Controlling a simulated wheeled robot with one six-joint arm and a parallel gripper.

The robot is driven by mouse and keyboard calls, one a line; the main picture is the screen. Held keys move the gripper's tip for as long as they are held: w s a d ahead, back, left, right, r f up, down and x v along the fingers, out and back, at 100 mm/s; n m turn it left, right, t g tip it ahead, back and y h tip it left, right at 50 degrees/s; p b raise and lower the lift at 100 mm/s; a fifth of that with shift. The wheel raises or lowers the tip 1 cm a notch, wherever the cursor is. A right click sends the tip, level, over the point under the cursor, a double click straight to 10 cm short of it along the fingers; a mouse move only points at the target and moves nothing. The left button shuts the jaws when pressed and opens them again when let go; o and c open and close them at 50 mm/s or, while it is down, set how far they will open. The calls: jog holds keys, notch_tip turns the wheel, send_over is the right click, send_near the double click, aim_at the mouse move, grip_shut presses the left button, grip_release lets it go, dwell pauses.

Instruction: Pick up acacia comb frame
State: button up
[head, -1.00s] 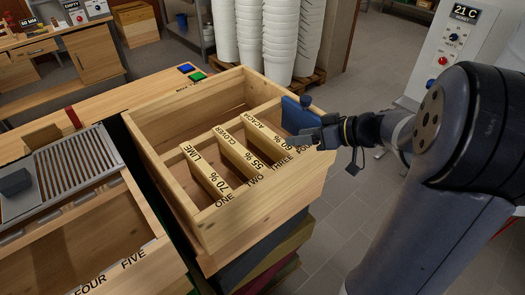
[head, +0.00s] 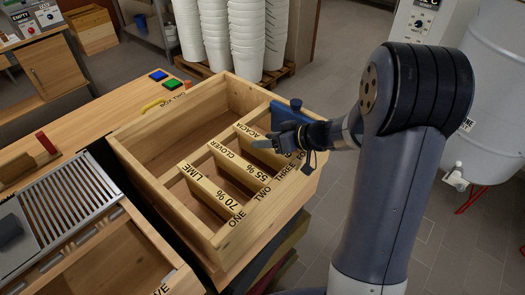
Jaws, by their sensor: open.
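The acacia comb frame (head: 244,131) stands in the pale wooden box (head: 140,148), in its rightmost row, with a wooden top bar lettered ACACIA. My gripper (head: 262,143) is open at the right side of the box, over the front part of that frame. Its fingers and the arm hide part of the top bar and its percentage label. I cannot tell whether the fingers touch the bar. The clover frame (head: 227,157) and the lime frame (head: 212,190) stand to its left, marked 55% and 70%.
A slotted metal rack (head: 80,205) lies left of the box. Stacked white buckets (head: 230,35) stand behind. A white tank (head: 497,110) stands at right. The box's back section is empty.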

jog(key=shift+a+f, duration=0.1)
grip_shut()
dwell(0.6)
